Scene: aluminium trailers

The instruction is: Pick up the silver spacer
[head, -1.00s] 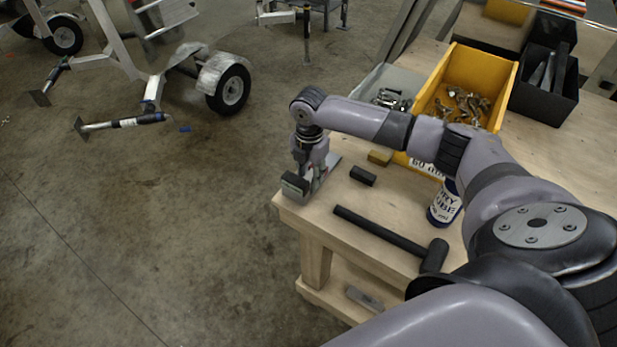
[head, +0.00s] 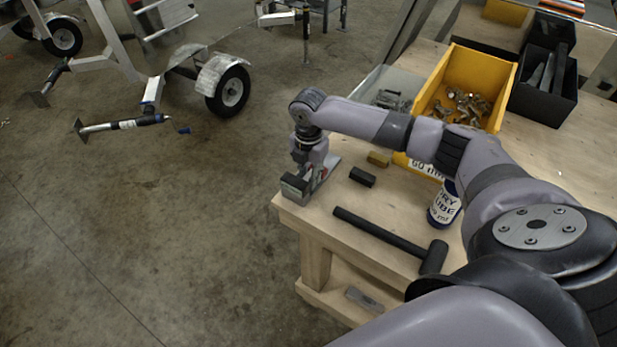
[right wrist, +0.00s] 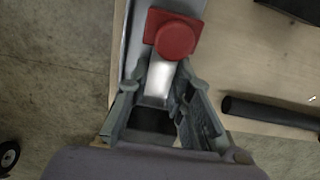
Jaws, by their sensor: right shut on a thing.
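My right gripper (head: 298,188) is low over the front left corner of the workbench (head: 355,215), its fingers pointing down. In the right wrist view, its two grey fingers (right wrist: 165,100) close in on a bright silver piece (right wrist: 158,82), which looks like the silver spacer. The fingers hide much of it. A red part (right wrist: 173,35) sits just beyond it, on or against a long silver strip. Whether the spacer touches the bench cannot be told. My left gripper is not in view.
A black block (head: 362,176), a brass-coloured block (head: 379,159), a black mallet (head: 390,240) and a lube can (head: 444,205) stand near on the bench. A yellow bin (head: 490,75) and black bins (head: 545,95) are behind. Open floor lies left.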

